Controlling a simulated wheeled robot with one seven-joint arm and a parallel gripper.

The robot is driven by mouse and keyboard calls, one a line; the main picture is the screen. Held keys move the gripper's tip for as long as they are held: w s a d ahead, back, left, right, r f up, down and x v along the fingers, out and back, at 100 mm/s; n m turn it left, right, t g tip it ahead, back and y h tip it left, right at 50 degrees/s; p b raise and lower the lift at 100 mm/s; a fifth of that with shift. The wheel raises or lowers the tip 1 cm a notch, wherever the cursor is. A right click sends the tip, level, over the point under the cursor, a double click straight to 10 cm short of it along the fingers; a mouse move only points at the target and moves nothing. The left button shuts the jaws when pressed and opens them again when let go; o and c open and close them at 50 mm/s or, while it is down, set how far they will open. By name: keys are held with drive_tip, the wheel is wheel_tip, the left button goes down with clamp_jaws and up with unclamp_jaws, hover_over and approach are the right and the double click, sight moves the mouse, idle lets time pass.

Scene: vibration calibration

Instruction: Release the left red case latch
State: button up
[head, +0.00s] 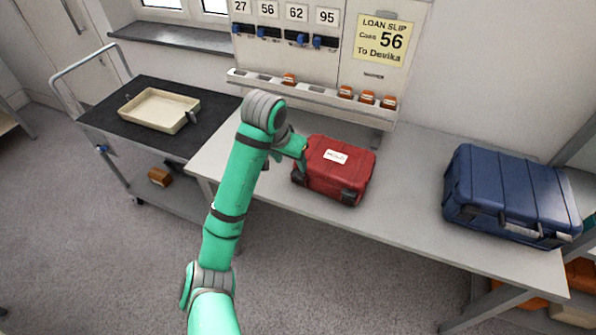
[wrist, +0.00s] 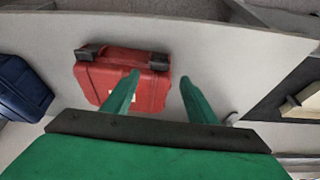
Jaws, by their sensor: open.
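The red case (head: 338,170) lies closed on the bench with a white label on its lid. Its left dark latch (head: 299,178) and right dark latch (head: 349,197) are on the front side. In the wrist view the red case (wrist: 112,78) appears turned around, so the left latch (wrist: 158,61) is on the right there. My gripper (wrist: 160,75) is open, with its two green fingers apart and nothing visible between them but the case's end and bench. It is above the case's left end; contact with the latch cannot be told. In the head view my arm partly hides the gripper.
A blue case (head: 510,195) stands on the right of the bench (head: 415,200). A black-topped cart (head: 105,115) with a cream tray (head: 160,109) is at the left. A narrow shelf (head: 325,98) with orange-brown items and a loan slip (head: 384,40) are behind.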

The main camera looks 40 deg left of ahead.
sight(297, 175)
drive_tip(key=x, duration=0.6)
drive_tip(key=shift+f, duration=0.3)
drive_tip(key=shift+x, duration=1.1)
drive_tip(key=shift+w+f, duration=0.2)
drive_tip(key=shift+f, duration=0.2)
drive_tip(key=shift+d, duration=0.1)
drive_tip(key=c, duration=1.1)
